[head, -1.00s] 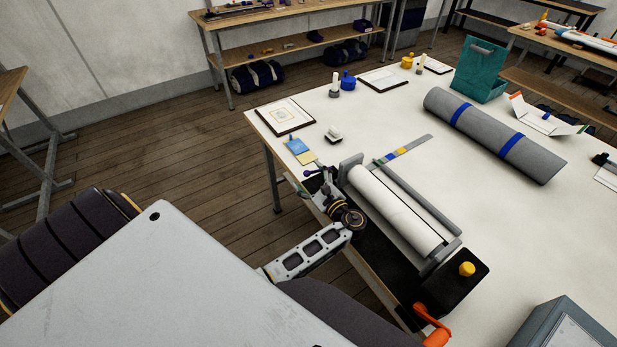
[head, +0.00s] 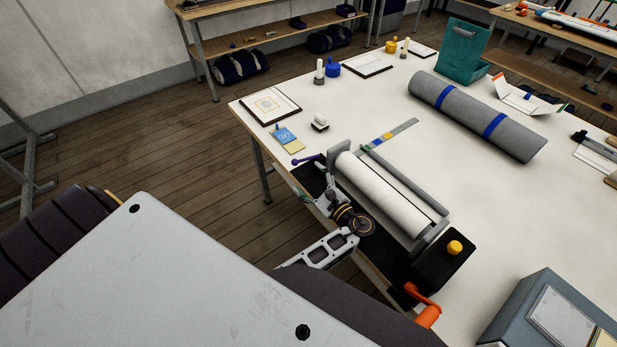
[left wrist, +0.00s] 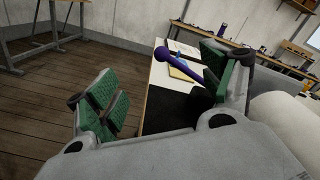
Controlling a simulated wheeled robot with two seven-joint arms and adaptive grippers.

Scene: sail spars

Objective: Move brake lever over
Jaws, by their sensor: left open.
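The brake lever is a purple rod with a round knob (head: 296,162) at the far left end of the roller machine (head: 388,195). In the left wrist view the lever (left wrist: 190,64) slants down right from its knob and passes in front of or beside the right-hand finger; contact cannot be told. My left gripper (head: 320,194) is open, on the near side of the lever, with a visible gap to the knob in the head view. Its green-padded fingers (left wrist: 163,85) stand wide apart in the left wrist view. The lever's base is hidden. My right gripper is not shown.
The machine has a yellow knob (head: 455,248) and an orange crank (head: 424,308) at its near end. A grey roll (head: 477,115) lies on the white table (head: 500,215).

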